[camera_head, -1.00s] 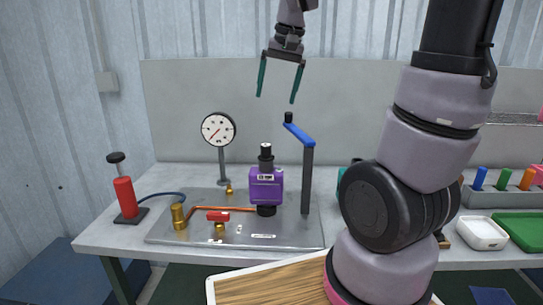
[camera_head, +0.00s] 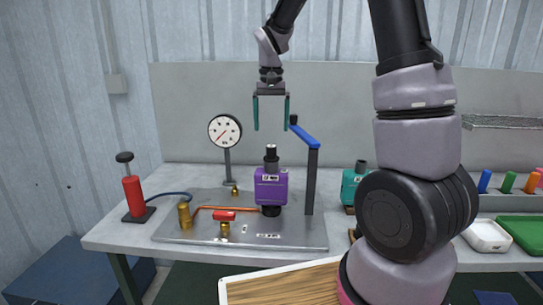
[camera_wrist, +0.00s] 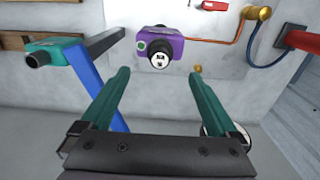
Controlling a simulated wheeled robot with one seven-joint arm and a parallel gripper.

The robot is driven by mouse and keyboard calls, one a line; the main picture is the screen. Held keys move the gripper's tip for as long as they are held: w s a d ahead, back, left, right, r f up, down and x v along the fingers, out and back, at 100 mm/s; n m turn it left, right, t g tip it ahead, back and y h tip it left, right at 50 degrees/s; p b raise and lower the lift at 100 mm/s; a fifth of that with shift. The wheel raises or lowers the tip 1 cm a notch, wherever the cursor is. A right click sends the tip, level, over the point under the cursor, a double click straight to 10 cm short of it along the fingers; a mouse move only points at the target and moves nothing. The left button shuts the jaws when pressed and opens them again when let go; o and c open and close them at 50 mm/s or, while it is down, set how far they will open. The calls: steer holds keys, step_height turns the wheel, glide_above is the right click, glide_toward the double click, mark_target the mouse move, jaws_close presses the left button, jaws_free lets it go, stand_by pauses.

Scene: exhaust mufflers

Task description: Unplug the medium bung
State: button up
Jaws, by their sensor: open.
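A purple muffler (camera_head: 271,188) stands upright on a metal test plate, with a black pipe end (camera_head: 271,152) on top and a black piece (camera_head: 271,210) below. It also shows in the wrist view (camera_wrist: 177,47), its round end marked black and white (camera_wrist: 159,60). I cannot tell which part is the medium bung. My gripper (camera_head: 270,128) is open and empty, pointing down above the purple muffler, apart from it. Its green fingers also show in the wrist view (camera_wrist: 160,75), either side of the muffler's line.
A blue lever arm (camera_head: 305,133) on a dark post stands just right of the gripper. A dial gauge (camera_head: 224,131) stands left. A red hand pump (camera_head: 133,195) is further left. A teal muffler (camera_head: 350,186) is behind my arm. Colored bungs (camera_head: 508,182) stand far right.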

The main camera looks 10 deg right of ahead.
mark_target(271, 146)
steer(key=shift+f, duration=4.5)
jaws_close()
steer(key=shift+r, duration=3)
